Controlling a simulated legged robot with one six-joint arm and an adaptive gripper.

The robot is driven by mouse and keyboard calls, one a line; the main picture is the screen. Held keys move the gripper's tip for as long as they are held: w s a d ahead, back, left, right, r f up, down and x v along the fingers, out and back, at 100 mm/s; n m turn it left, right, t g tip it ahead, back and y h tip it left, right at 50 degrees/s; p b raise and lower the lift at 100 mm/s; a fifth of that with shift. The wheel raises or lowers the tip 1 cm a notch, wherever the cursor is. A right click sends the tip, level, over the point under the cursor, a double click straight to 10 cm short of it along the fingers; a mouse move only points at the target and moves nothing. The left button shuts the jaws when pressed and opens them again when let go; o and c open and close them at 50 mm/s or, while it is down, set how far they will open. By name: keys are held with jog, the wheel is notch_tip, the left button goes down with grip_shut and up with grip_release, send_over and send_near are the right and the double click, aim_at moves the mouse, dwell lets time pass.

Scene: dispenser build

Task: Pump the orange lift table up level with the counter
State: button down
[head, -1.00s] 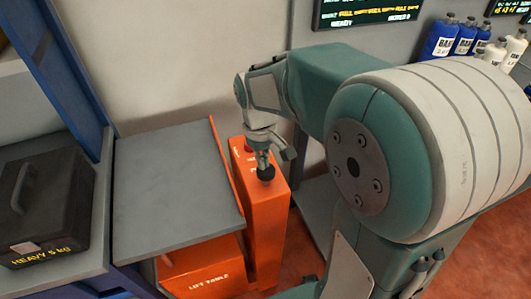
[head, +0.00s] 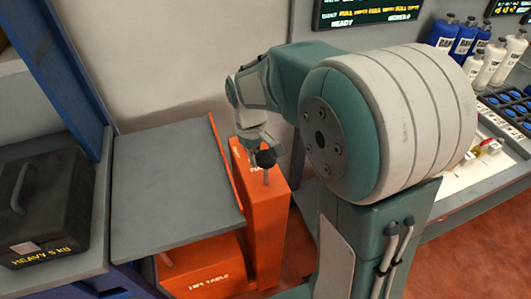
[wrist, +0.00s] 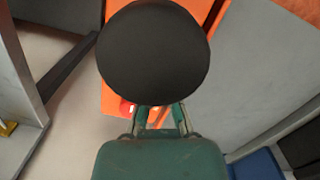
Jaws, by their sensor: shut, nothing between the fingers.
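The orange lift table has a grey top (head: 170,190) and an orange base (head: 205,268). Beside it stands an orange pump column (head: 262,215). A black round pump knob (head: 266,158) stands on a thin rod above the column, and in the wrist view it (wrist: 153,55) is large and covers my fingertips. My gripper (head: 260,144) is shut and empty at the knob; whether they touch I cannot tell. A grey surface (head: 60,275) on the left adjoins the table top; how their heights compare is unclear.
A black case (head: 45,210) marked HEAVY 5 KG stands on the left surface. A blue post (head: 75,70) rises there. On the right, several bottles (head: 470,40) and a parts tray (head: 505,110) stand on a counter. The table top is bare.

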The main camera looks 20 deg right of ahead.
aim_at(264, 154)
notch_tip(264, 154, up, 12)
jog(key=w, duration=0.1)
jog(key=shift+w+a, duration=0.15)
jog(key=shift+a, duration=0.1)
jog(key=shift+f, duration=0.1)
dwell(0.4)
jog(key=s+r, duration=0.1)
jog(key=s+d+r, duration=0.1)
jog(key=s, duration=0.1)
jog(key=shift+s+d+r, duration=0.2)
jog(key=shift+s+r, duration=0.05)
jog(key=shift+r, duration=0.05)
jog(key=shift+s+d+f, duration=0.1)
jog(key=shift+s+f, duration=0.05)
jog(key=shift+f, duration=1.6)
jog(key=shift+s+f, duration=0.15)
jog(key=shift+f, duration=1.6)
